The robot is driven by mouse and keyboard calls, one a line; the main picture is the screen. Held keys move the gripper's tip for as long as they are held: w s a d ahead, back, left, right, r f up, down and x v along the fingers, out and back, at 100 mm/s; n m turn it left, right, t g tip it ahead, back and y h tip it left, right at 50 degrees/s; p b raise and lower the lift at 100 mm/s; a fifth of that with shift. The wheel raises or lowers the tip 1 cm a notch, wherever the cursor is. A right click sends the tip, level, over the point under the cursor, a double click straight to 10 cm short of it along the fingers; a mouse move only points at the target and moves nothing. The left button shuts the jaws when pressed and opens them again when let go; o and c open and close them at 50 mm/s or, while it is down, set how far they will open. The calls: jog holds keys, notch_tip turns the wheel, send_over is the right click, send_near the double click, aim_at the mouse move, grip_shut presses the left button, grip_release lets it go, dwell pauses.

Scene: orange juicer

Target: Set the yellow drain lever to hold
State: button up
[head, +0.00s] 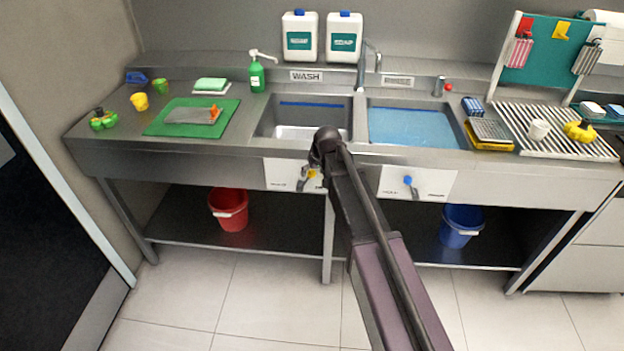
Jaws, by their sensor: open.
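The yellow drain lever (312,173) sits on a white panel (283,175) on the front of the steel counter, below the wash basin (300,130). My arm reaches up from the bottom of the head view and partly covers the panel's right side. My gripper (304,182) is open, at the panel, just left of the lever and very close to it. Whether it touches the lever cannot be told. The panel's printed marks are too small to read, so the lever's setting is unclear.
A blue knob (407,180) is on a second panel below the rinse basin (412,127), which holds blue water. A red bucket (230,209) and a blue bucket (461,226) stand on the lower shelf. The floor in front is clear.

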jog(key=shift+b+x, duration=0.6)
jog(key=shift+x, duration=0.25)
grip_shut()
